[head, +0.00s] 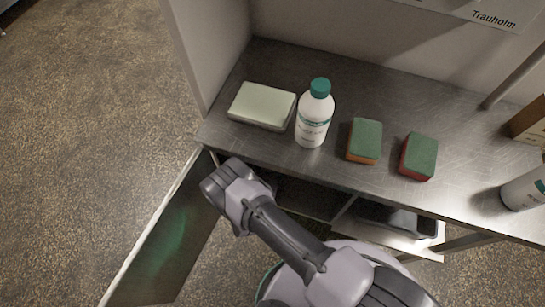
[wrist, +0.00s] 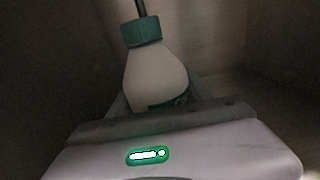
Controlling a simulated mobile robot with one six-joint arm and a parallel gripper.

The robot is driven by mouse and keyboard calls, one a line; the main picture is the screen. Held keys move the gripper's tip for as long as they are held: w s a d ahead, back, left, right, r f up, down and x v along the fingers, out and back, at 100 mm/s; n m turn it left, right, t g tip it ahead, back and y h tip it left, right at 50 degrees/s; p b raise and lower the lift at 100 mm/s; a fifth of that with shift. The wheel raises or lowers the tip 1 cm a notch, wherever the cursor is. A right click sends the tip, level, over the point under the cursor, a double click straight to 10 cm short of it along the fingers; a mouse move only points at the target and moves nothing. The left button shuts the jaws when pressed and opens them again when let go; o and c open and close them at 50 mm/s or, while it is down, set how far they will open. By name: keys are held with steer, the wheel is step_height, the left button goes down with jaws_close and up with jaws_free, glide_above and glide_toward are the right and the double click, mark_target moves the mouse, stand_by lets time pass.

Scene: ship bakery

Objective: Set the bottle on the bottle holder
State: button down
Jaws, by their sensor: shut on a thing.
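A white bottle with a green cap (wrist: 155,75) is in my gripper (wrist: 157,102) in the wrist view. The gripper is shut on its body, and the cap points away from me. The bottle's lower part is hidden behind the gripper housing. In the head view my arm reaches down into the open cabinet under the counter, so the gripper and the held bottle are hidden there. I cannot make out a bottle holder for certain. A thin dark rod (wrist: 140,8) shows just beyond the cap in the wrist view; I cannot tell what it belongs to.
The metal counter (head: 250,80) carries a pale block (head: 262,104), another green-capped white bottle (head: 313,118), two green-topped sponges (head: 364,140) (head: 418,156) and a bottle (head: 524,190) at the right edge. An open cabinet door (head: 170,240) stands left of my arm. A dark tray (head: 398,220) is below the counter.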

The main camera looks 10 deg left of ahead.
mark_target(266, 174)
steer(key=shift+f, duration=0.4)
steer(key=c, duration=0.7)
jaws_free()
steer(key=shift+f, duration=0.1)
steer(key=shift+s+a, duration=0.2)
steer(key=shift+s, duration=1.6)
steer(key=shift+s+a, duration=0.25)
steer(key=shift+s, duration=1.6)
steer(key=shift+s+a, duration=0.2)
steer(key=shift+s, duration=1.6)
